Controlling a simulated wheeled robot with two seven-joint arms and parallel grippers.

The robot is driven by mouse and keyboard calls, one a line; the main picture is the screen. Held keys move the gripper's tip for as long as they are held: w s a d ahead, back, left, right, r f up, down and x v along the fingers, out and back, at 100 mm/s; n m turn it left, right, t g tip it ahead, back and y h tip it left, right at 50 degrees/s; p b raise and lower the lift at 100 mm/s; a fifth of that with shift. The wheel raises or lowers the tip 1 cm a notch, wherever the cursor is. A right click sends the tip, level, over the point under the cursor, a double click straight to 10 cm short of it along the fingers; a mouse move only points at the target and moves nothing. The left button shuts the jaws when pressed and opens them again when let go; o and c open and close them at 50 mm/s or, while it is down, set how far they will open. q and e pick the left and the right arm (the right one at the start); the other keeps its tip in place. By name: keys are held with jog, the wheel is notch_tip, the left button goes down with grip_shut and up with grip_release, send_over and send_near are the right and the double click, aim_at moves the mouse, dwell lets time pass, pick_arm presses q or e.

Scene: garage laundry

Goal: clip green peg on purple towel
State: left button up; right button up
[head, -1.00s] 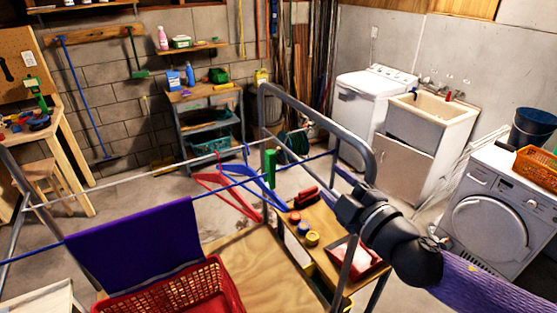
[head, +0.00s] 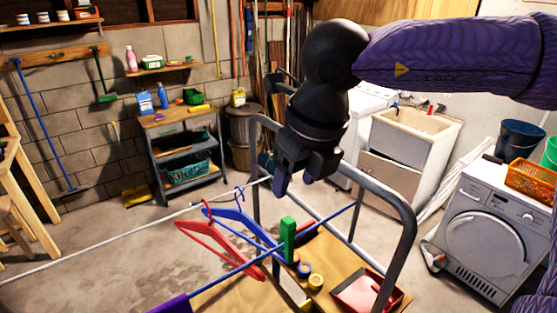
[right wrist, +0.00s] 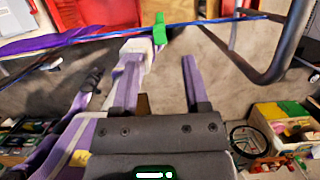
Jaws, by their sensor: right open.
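The green peg (head: 288,240) stands upright on the blue line, right of the red and blue hangers. It also shows in the right wrist view (right wrist: 159,28), ahead of the finger gap. The purple towel (head: 172,305) hangs on the same line; only a corner shows at the bottom edge of the head view. My right gripper (head: 296,185) is open and empty, pointing down above and behind the peg in the picture. Its two fingers show apart in the right wrist view (right wrist: 160,64), not touching the peg. My left gripper is not in view.
A grey rack frame (head: 398,205) rises around the peg's end of the line. A white line (head: 110,237) runs behind the blue one. A red hanger (head: 215,243) and a blue hanger (head: 243,226) hang near the peg. A red dustpan (head: 362,292) lies on the wooden board.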

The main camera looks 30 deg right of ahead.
aim_at(289, 221)
notch_tip(289, 221, down, 6)
jog(key=b, duration=0.3)
jog(key=shift+w+a+f+b, duration=0.1)
jog(key=shift+f+b, duration=0.05)
jog(key=shift+b, duration=0.2)
jog(key=shift+b+x, duration=1.2)
jog(key=shift+b, duration=0.05)
jog(key=shift+f+b, duration=0.4)
jog(key=shift+b, duration=0.1)
jog(key=shift+w+f, duration=0.1)
jog(key=shift+w, duration=0.15)
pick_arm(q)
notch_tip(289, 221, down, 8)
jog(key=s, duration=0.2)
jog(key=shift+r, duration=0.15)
pick_arm(e)
jog(key=shift+s, duration=0.1)
